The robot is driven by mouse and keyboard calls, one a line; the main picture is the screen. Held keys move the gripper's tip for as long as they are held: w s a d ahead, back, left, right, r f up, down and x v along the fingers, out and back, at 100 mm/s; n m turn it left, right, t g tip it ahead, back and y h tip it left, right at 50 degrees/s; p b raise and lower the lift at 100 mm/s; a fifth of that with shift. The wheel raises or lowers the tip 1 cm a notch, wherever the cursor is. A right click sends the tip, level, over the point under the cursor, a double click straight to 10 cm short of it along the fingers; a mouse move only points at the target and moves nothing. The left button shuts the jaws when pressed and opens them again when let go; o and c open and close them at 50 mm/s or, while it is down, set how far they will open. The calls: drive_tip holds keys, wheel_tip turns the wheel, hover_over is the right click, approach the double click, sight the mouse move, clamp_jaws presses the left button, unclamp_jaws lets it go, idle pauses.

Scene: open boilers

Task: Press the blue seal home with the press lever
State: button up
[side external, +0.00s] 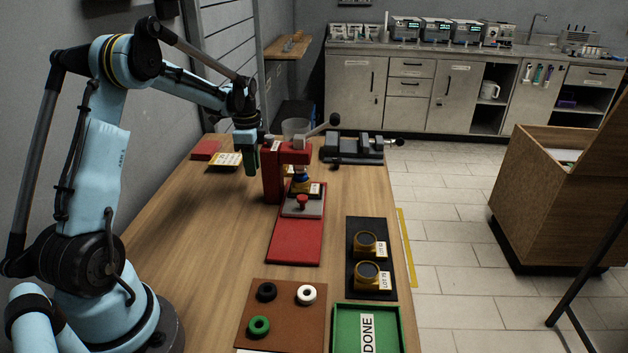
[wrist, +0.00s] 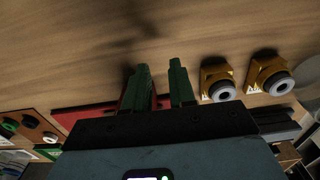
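The red press (side external: 272,177) stands mid-table in the side view. Its lever (side external: 320,128) slants up to the right and ends in a dark knob (side external: 335,118). The blue seal (side external: 300,174) appears as a small blue patch under the press head, above a yellow part; whether it is seated cannot be told. My gripper (side external: 251,172) points down just left of the press, clear of the lever. In the wrist view its green fingers (wrist: 160,78) are apart with nothing seen between them.
A red-knobbed grey plate (side external: 302,212) lies before the press. A dark vise (side external: 352,148) stands behind right. Yellow housings (side external: 366,274) sit on a black mat, near a green DONE tray (side external: 341,330). A brown board (side external: 282,318) holds rings. Two yellow parts (wrist: 217,72) show in the wrist view.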

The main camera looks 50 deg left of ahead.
drive_tip(key=o, duration=0.5)
drive_tip(key=shift+r, duration=0.1)
drive_tip(key=shift+r, duration=3.4)
drive_tip(key=d+r+n+t+y, duration=0.1)
drive_tip(key=d+r+t, duration=0.1)
drive_tip(key=r+t, duration=0.1)
drive_tip(key=d+r+n+t+y, duration=0.1)
drive_tip(key=d+r+t+y, duration=0.1)
drive_tip(key=r+t, duration=0.1)
drive_tip(key=d+r+n+t+y, duration=0.2)
drive_tip(key=d+r+t, duration=0.1)
drive_tip(key=t, duration=0.1)
drive_tip(key=shift+s+d+t, duration=0.1)
drive_tip(key=shift+s+t, duration=0.1)
drive_tip(key=shift+t, duration=0.1)
drive_tip(key=s+d+f+n+g+h, duration=0.1)
drive_tip(key=s+d+f, duration=0.1)
drive_tip(key=d, duration=0.4)
drive_tip(key=s+d+f+n+g+h, duration=0.1)
drive_tip(key=s+d+f+n+h, duration=0.1)
drive_tip(key=s+d, duration=0.2)
drive_tip(key=s+d+f+n+g+h, duration=0.1)
drive_tip(key=s+d+f+n+h, duration=0.1)
drive_tip(key=d, duration=0.7)
drive_tip(key=shift+s+d+f+g, duration=0.15)
drive_tip(key=shift+s+d+f, duration=0.05)
drive_tip(key=shift+s, duration=0.25)
drive_tip(key=shift+s+d+f+g, duration=0.15)
drive_tip(key=shift+s+d, duration=0.05)
drive_tip(key=shift+s, duration=0.2)
